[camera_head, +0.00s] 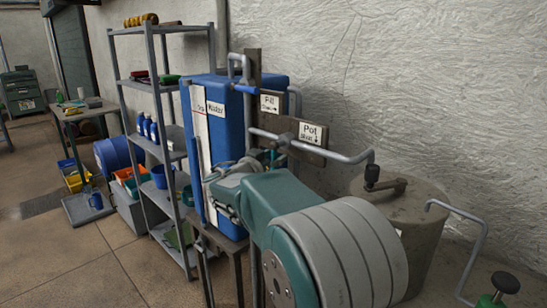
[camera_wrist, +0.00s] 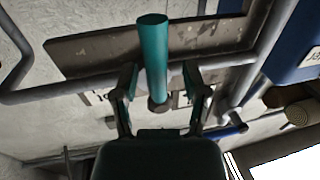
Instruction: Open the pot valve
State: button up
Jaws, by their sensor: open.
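The pot valve's teal handle (camera_wrist: 153,60) stands out between the two fingers of my gripper (camera_wrist: 160,82) in the wrist view. My gripper is open, with one finger on each side of the handle and visible gaps between. In the head view a small teal piece, likely the same handle (camera_head: 273,156), shows just past my wrist, below the Pot sign (camera_head: 312,133). My gripper is mostly hidden there behind my arm. Whether the valve is open or closed cannot be told.
A second valve with a blue handle (camera_head: 245,89) sits by the Fill sign (camera_head: 269,103); it also shows in the wrist view (camera_wrist: 228,132). Grey pipes (camera_head: 345,157) run close around. A blue water tank (camera_head: 218,125) stands left, a grey lidded pot (camera_head: 420,210) right.

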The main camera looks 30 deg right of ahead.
jog(key=shift+c, duration=0.3)
grip_shut()
jog(key=shift+s, duration=0.1)
jog(key=shift+s+d+r+n+g+y, duration=0.15)
jog(key=shift+s+r+n+g, duration=0.35)
jog(key=shift+n, duration=2.15)
jog(key=shift+s+d+r+n+g+y, duration=0.15)
jog(key=shift+s+r+n+g, duration=0.4)
jog(key=shift+n, duration=2.05)
jog(key=shift+s+d+r+n+g, duration=0.2)
jog(key=shift+r+n+g, duration=0.4)
jog(key=shift+n, duration=2.05)
jog(key=shift+f+g, duration=0.15)
jog(key=shift+g, duration=0.1)
